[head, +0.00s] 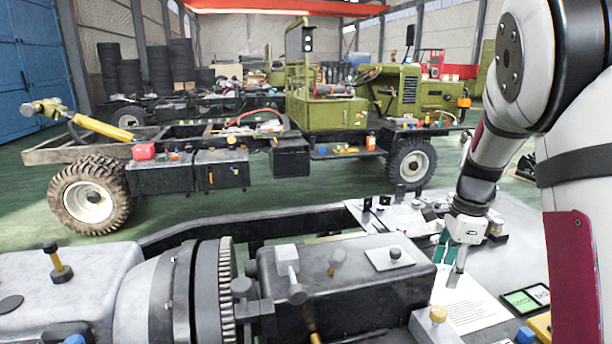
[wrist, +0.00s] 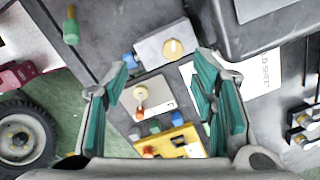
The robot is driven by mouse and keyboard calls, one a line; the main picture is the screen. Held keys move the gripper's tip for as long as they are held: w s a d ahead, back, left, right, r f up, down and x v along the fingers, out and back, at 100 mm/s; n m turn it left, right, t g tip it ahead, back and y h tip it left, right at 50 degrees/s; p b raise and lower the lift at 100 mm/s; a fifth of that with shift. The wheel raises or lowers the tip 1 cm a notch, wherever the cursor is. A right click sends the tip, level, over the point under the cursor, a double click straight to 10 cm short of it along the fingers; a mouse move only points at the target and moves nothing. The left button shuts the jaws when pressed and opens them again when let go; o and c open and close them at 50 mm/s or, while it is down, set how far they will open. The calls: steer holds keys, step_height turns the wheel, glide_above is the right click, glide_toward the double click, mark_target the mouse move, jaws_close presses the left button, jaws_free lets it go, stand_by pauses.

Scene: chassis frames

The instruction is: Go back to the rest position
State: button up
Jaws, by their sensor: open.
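My gripper (head: 449,260) hangs at the right of the head view, above a grey work surface (head: 512,235) with a printed white sheet (head: 470,305). Its teal-padded fingers are spread, also in the wrist view (wrist: 165,78), with nothing held between them. Below the fingers in the wrist view are a light box with a yellow knob (wrist: 173,48), a pale panel with a small lever (wrist: 146,98) and a yellow block with coloured knobs (wrist: 172,145). They appear apart from the fingers.
A large grey gearbox-like assembly (head: 345,280) fills the front of the head view, left of my gripper. Small parts (head: 400,215) lie behind the gripper on the surface. A green truck chassis (head: 330,120) stands beyond, across open green floor (head: 300,200).

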steer(key=s+a+r+n+t+y+p, duration=0.1)
steer(key=s+a+r+n, duration=0.4)
steer(key=s+r, duration=0.15)
steer(key=s+a+r+n+t+p, duration=0.1)
steer(key=s+a+r+n, duration=0.3)
steer(key=s+r+n, duration=0.3)
steer(key=s+a+n+t+h+p, duration=0.1)
steer(key=s+a+n, duration=0.3)
steer(key=s+n, duration=0.4)
steer(key=s, duration=0.7)
steer(key=shift+s+r+n+t+h, duration=0.25)
steer(key=shift+r+n+t+h, duration=0.05)
steer(key=shift+n+t, duration=0.1)
